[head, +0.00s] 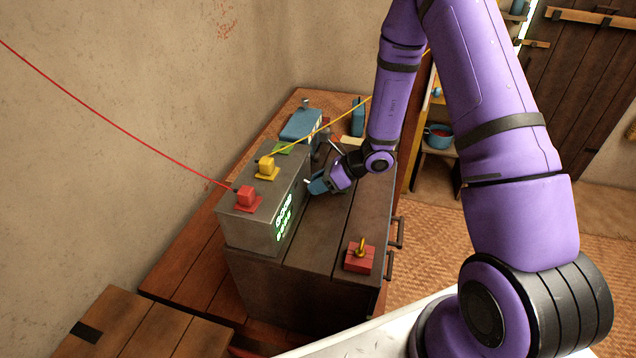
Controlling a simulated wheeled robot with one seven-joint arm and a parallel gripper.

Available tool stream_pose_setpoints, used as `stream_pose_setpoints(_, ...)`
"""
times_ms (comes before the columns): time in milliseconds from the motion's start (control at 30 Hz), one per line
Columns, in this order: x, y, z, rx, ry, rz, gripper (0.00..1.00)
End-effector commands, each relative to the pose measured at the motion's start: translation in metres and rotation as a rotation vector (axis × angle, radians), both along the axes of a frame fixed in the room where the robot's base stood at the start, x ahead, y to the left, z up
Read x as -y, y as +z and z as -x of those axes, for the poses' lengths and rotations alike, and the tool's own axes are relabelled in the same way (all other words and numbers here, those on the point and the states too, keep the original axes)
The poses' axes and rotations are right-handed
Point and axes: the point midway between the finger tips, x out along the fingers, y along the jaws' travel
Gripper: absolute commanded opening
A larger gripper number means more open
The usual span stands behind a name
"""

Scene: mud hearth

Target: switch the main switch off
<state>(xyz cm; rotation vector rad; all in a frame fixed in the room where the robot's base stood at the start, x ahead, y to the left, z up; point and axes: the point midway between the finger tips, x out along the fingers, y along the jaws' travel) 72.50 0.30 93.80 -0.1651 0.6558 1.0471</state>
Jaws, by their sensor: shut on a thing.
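A red block with a yellow upright handle (360,254) sits on the front right of the dark bench top. It looks like a switch, but I see no label that names it the main switch. My gripper (317,185) is well behind it, low against the right side of a grey metal box (247,222). My gripper is shut on a small blue piece at its tips. What this piece is, and whether it is joined to the box, I cannot tell. My gripper is apart from the red block.
The grey box has a green lit display (284,216), a red plug (246,196) with a red cable, and a yellow plug (266,166) with a yellow cable. A blue device (301,125) stands behind. The bench top between box and red block is clear.

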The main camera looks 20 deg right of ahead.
Motion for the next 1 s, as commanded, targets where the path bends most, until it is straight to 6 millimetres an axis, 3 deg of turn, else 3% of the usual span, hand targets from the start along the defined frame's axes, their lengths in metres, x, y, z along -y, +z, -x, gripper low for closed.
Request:
stream_pose_setpoints(33,0.000,0.000,0.000,0.000,-0.001,0.000,0.39)
stream_pose_setpoints(100,0.000,0.000,0.000,0.000,-0.001,0.000,0.55)
stream_pose_setpoints(133,0.000,0.000,0.000,0.000,-0.001,0.000,0.57)
stream_pose_setpoints(533,0.008,0.006,0.002,0.001,-0.002,0.001,0.57)
stream_pose_setpoints(1000,0.068,0.052,0.029,0.001,-0.002,0.001,0.57)
